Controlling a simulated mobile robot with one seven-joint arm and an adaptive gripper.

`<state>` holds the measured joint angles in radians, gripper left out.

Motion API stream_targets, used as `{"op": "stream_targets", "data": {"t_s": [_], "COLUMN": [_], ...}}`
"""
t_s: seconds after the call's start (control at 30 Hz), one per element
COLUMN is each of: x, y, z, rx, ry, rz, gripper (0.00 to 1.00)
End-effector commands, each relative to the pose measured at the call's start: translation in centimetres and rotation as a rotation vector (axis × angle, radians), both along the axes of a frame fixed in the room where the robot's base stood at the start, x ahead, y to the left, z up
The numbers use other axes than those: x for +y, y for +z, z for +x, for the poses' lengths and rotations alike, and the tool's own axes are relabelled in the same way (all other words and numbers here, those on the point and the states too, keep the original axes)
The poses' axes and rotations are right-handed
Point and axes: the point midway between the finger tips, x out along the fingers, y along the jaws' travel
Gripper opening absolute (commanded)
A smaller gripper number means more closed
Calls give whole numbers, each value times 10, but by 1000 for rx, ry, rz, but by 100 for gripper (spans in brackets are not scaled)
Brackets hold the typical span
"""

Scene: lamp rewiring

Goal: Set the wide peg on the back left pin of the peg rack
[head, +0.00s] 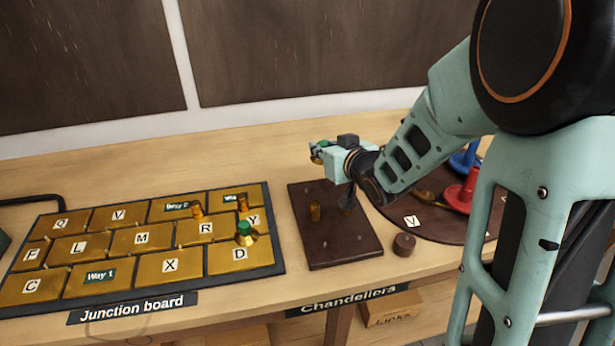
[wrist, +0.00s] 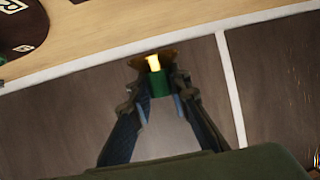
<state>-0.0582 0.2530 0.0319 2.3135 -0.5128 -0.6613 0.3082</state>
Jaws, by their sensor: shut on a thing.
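My gripper (head: 316,152) is shut on a peg with a green body (wrist: 160,84) and a wide brass flange, which I take to be the wide peg. In the wrist view the green part sits between the fingertips, with a bright yellow highlight beside it. In the head view the gripper is raised above the back edge of the peg rack (head: 345,250), a dark brown board. The back left pin is hard to make out at this size.
The junction board (head: 141,237) with brass plates lies at left; a green-topped brass peg (head: 245,233) and two small brass pegs stand on it. A brown knob (head: 404,244) sits right of the rack. A round dark board (head: 440,232) bears red (head: 461,193) and blue pieces.

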Motion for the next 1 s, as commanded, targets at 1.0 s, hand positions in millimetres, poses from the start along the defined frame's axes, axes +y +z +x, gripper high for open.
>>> {"op": "stream_targets", "data": {"t_s": [1.0], "x": [38], "y": [-84], "z": [-7], "rx": [2], "ry": [128], "rz": [-28], "gripper": [0]}}
